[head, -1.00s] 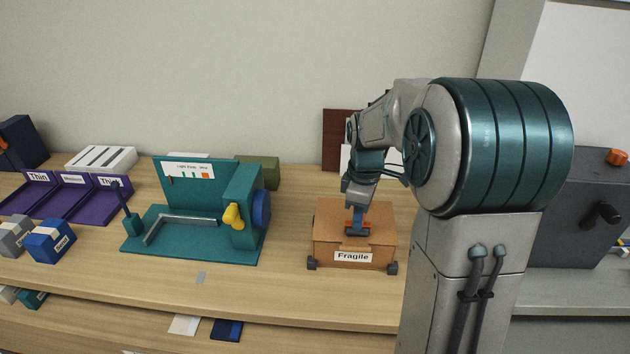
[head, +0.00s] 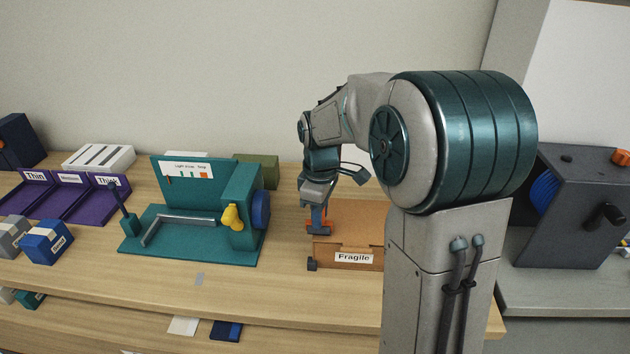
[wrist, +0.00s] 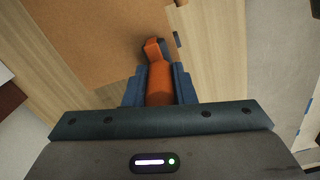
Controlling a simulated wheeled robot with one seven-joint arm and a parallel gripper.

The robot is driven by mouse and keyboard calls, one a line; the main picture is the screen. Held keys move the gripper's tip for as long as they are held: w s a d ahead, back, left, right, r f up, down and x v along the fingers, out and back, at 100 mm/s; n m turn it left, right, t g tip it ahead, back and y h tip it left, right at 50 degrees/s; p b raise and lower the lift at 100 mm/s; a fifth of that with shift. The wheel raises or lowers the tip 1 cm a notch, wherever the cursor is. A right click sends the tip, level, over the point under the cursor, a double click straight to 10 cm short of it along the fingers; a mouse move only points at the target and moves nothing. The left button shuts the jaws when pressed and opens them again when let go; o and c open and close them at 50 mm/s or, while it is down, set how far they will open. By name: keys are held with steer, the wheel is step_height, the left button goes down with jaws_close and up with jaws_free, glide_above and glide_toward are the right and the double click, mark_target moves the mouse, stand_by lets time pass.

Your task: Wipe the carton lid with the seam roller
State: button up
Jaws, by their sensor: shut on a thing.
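The brown carton (head: 358,225) stands on the wooden counter with a "Fragile" label (head: 353,258) on its front. My arm hides its right part. My gripper (head: 319,226) is over the left end of the carton lid, shut on the seam roller (head: 326,228), whose orange body shows beside the fingers. In the wrist view the orange roller (wrist: 159,82) is between the blue fingers, its head close to the edge of the carton lid (wrist: 95,40). I cannot tell whether it touches the lid.
A teal machine (head: 190,240) with a yellow knob and a blue wheel stands left of the carton, with bare counter between. Purple trays (head: 68,200) and a blue box (head: 47,242) are farther left. A dark grey machine (head: 570,225) is at the right.

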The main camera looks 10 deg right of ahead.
steer(key=shift+w+a+r+p, duration=0.1)
steer(key=shift+a+r+p, duration=0.2)
steer(key=shift+p, duration=0.05)
step_height(320, 180, up, 3)
steer(key=shift+d+r+p, duration=0.1)
steer(key=shift+r+p, duration=0.1)
steer(key=shift+p, duration=0.75)
steer(key=shift+r+p, duration=0.6)
steer(key=shift+r, duration=0.1)
steer(key=shift+r+p, duration=1.05)
steer(key=shift+r, duration=0.35)
